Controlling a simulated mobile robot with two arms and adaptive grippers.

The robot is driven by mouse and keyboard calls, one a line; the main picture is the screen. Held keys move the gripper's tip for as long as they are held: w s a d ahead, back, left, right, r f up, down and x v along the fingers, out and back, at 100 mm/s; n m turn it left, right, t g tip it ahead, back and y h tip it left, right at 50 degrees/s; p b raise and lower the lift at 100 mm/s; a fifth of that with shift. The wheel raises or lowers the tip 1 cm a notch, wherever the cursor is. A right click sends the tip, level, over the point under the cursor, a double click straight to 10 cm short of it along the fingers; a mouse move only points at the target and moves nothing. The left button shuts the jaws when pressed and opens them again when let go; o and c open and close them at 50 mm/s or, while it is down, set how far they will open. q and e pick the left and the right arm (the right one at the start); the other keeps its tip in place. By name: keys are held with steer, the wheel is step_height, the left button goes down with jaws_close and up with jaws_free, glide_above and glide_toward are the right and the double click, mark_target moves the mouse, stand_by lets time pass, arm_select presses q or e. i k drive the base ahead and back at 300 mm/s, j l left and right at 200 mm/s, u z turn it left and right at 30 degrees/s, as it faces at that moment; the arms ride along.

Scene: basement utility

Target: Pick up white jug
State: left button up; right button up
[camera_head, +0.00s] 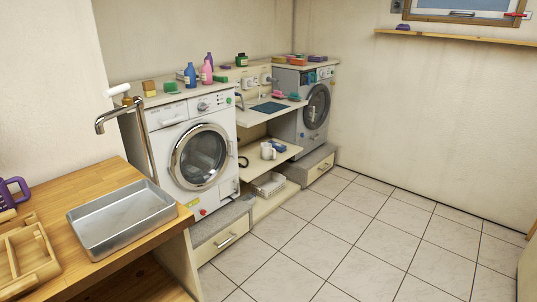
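A small white jug (267,151) stands upright on a low wooden shelf (285,156) in the gap between the two washing machines. A dark blue item (279,146) is right beside it. The jug is small and far off, so its handle is hard to make out. Neither of my grippers is in view, and nothing is seen touching the jug.
A white washing machine (207,190) stands left of the shelf and a grey one (308,108) right. A small board (270,113) juts out above the jug. A wooden counter (120,177) with a metal basin (124,239) fills the left front. The tiled floor (360,225) is clear.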

mark_target(266, 149)
steer(key=i+l, duration=0.1)
steer(key=i, duration=0.35)
steer(key=i+l+u, duration=0.1)
steer(key=i, duration=0.35)
